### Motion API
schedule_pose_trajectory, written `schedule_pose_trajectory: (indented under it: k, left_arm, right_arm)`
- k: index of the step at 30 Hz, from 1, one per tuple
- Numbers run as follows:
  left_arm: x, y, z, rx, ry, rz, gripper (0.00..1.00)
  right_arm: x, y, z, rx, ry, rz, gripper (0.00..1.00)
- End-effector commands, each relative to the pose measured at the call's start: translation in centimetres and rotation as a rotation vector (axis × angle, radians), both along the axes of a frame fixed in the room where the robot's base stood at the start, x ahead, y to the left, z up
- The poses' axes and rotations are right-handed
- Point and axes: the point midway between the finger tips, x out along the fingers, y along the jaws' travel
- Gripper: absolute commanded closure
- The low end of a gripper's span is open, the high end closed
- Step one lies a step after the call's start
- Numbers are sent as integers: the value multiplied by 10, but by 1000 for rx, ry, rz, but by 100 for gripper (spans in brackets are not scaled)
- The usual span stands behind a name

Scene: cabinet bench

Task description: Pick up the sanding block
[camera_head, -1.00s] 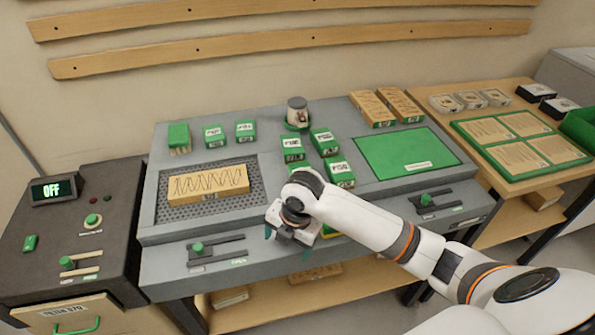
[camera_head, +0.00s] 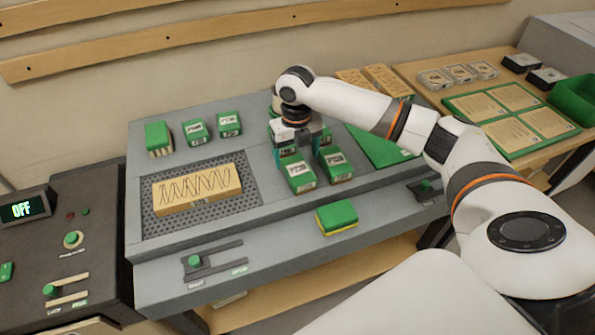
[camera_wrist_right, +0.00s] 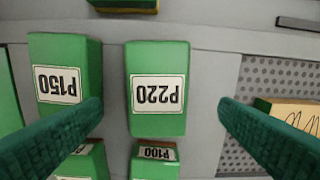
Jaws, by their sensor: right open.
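Several green blocks with white grit labels sit on the grey bench. The P220 block (camera_head: 300,177) is at the front left of a cluster, with the P150 block (camera_head: 336,165) to its right. My right gripper (camera_head: 301,150) is open and empty above the cluster. In the right wrist view, the P220 block (camera_wrist_right: 158,90) shows between the two spread teal fingers, the P150 block (camera_wrist_right: 65,75) lies beyond the left finger, and the P100 block (camera_wrist_right: 156,158) shows at the bottom edge. The gripper partly hides the rear blocks in the head view. My left gripper is not in view.
A green and yellow block (camera_head: 337,217) lies near the bench's front edge. A wooden board (camera_head: 197,190) lies on the perforated plate (camera_head: 160,226) to the left. More green blocks (camera_head: 195,132) stand at the back left. A green mat (camera_head: 385,150) is right of the cluster.

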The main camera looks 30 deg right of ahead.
Motion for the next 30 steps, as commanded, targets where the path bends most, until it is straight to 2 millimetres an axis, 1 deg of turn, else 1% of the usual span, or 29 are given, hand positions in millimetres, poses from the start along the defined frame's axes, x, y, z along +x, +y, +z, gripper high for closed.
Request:
schedule_pose_trajectory:
  k: [5, 10, 12, 15, 18, 23, 26, 30]
  left_arm:
    - [7, 0, 4, -1, -9, 0, 0]
    - [16, -1, 14, -2, -23, 0, 0]
    - [17, -1, 15, -2, -25, 0, 0]
    - [17, -1, 16, -2, -25, 0, 0]
    - [17, -1, 16, -2, -25, 0, 0]
    - [16, -1, 15, -2, -24, 1, 0]
    - [15, -1, 15, -2, -22, 1, 0]
    - [13, -1, 15, -1, -19, 2, 0]
  right_arm:
    - [0, -1, -11, -1, 0, 0, 16]
    - [2, -3, -36, 0, 3, -1, 16]
    - [2, -3, -46, -1, 1, 0, 16]
    - [2, -3, -56, -1, 0, 0, 16]
    - [2, -4, -59, -1, -1, 0, 16]
    - [2, -3, -59, -1, -2, 0, 16]
    - [2, -3, -59, -1, -2, 0, 31]
    - [2, -3, -59, -2, -3, 0, 54]
